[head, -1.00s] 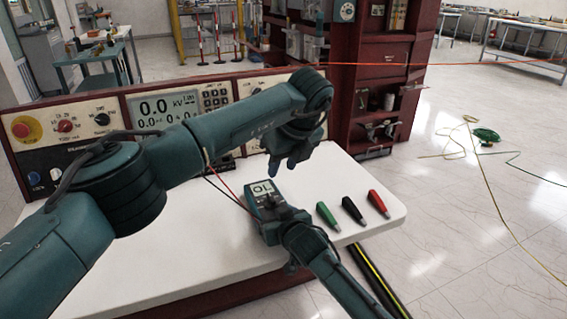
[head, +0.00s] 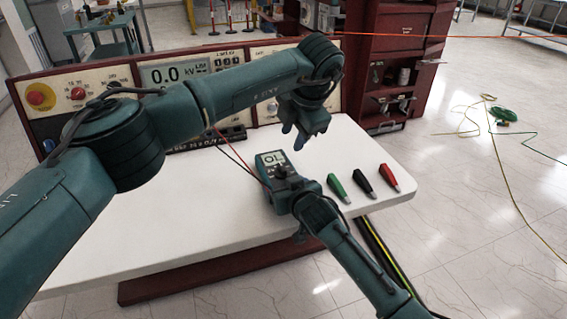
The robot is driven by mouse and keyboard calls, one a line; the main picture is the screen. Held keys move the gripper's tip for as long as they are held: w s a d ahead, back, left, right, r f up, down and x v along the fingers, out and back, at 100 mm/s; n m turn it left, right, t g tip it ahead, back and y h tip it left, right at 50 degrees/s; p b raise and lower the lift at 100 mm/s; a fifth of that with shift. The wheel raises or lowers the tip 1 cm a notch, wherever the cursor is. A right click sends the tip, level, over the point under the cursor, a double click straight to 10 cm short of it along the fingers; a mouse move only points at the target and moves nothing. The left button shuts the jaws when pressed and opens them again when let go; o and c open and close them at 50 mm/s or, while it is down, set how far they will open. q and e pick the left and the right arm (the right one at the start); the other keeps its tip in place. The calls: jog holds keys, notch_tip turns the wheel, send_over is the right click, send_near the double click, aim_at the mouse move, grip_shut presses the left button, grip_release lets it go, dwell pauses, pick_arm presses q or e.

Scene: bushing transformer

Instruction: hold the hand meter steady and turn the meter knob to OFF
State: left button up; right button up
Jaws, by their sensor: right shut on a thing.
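The hand meter (head: 271,160) is a small teal-grey device with a lit display, lying at the white table's right-hand part. The dark meter knob lies below the display, but its pointer setting is too small to read. My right gripper (head: 284,192) is shut on the lower end of the meter and partly covers it. My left gripper (head: 293,138) hangs fingers-down above and just right of the meter's display, seemingly apart from it. The gap between its fingers is unclear.
Green (head: 338,187), black (head: 363,180) and red (head: 389,177) clips lie on the white table (head: 190,225) right of the meter. Red and dark leads run to the meter's left side. The control console (head: 160,75) stands behind, partly hidden by my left arm.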

aim_at(283, 167)
pick_arm(q)
jog(key=w+f+m, duration=0.1)
jog(key=f+m, duration=0.2)
jog(key=m, duration=0.3)
jog(key=w+a+f+m, duration=0.1)
jog(key=f+m, duration=0.3)
jog(key=m, duration=0.3)
jog(key=w+a+f+m, duration=0.1)
jog(key=w+f+m, duration=0.1)
jog(key=f+m, duration=0.2)
jog(key=shift+f+m+h, duration=0.15)
jog(key=shift+m+h, duration=0.15)
jog(key=shift+m, duration=1.4)
jog(key=shift+c, duration=0.3)
jog(key=shift+a, duration=0.1)
grip_shut()
